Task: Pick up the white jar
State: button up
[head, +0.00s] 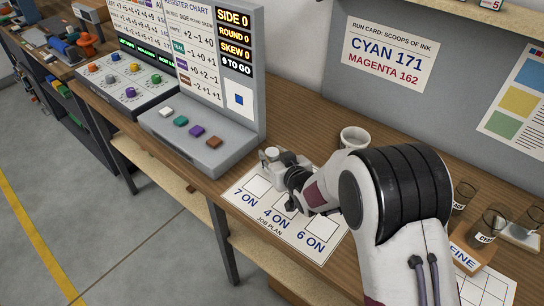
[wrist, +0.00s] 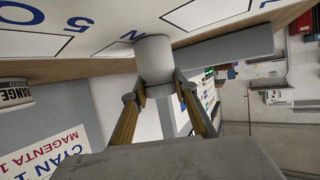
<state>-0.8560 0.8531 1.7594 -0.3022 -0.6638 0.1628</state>
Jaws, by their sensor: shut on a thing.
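My gripper (wrist: 157,86) is shut on a white jar (wrist: 154,55), a pale cylinder with a ribbed grey band between the fingertips. In the head view my gripper (head: 284,164) is at the top edge of the job plan sheet (head: 262,214), near its "7 ON" square. The small whitish jar (head: 269,155) shows at the fingers there, partly hidden by them. I cannot tell whether the jar touches the table or is held just above it.
A white cup (head: 354,138) stands behind my gripper. A grey button console (head: 203,142) is to the left. Dark glasses (head: 463,195) stand right of my arm. A run card (head: 392,54) hangs on the back panel. The table's front edge is close to the sheet.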

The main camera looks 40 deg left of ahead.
aim_at(272, 152)
jog(key=shift+r, duration=5)
